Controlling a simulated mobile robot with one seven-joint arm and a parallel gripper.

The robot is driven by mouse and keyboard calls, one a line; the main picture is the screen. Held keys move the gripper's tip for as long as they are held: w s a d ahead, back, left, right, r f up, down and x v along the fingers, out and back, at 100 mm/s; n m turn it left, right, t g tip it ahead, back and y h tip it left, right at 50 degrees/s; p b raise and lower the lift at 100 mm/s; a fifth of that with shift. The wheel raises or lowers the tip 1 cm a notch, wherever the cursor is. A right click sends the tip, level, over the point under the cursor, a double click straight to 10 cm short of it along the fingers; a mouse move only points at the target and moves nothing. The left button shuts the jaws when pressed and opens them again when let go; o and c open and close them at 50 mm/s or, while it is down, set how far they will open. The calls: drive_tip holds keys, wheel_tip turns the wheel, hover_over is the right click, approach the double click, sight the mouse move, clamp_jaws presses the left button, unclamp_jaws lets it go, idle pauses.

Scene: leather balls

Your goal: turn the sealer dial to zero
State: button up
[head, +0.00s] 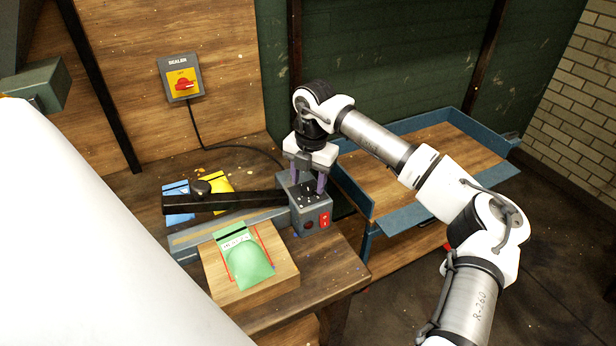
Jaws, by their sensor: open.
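The sealer (228,228) stands on the wooden table, with a long black arm (225,202) and a grey control box (310,217) at its right end. The top of the control box has a dark face with small white marks; the dial itself is too small and shaded to make out, and its setting cannot be read. My gripper (309,187) points down over this dark face, open, with one purple finger on each side of it. Whether the fingers touch anything is unclear.
A wall switch labelled SEALER (181,80) has a red knob on a yellow plate. A green pouch (243,258) lies on a wooden block (222,285) before the sealer. Blue (178,217) and yellow (214,180) pouches lie behind. A blue-edged tray (397,217) stands right.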

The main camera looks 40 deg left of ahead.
drive_tip(key=shift+f, duration=0.7)
drive_tip(key=c, duration=1)
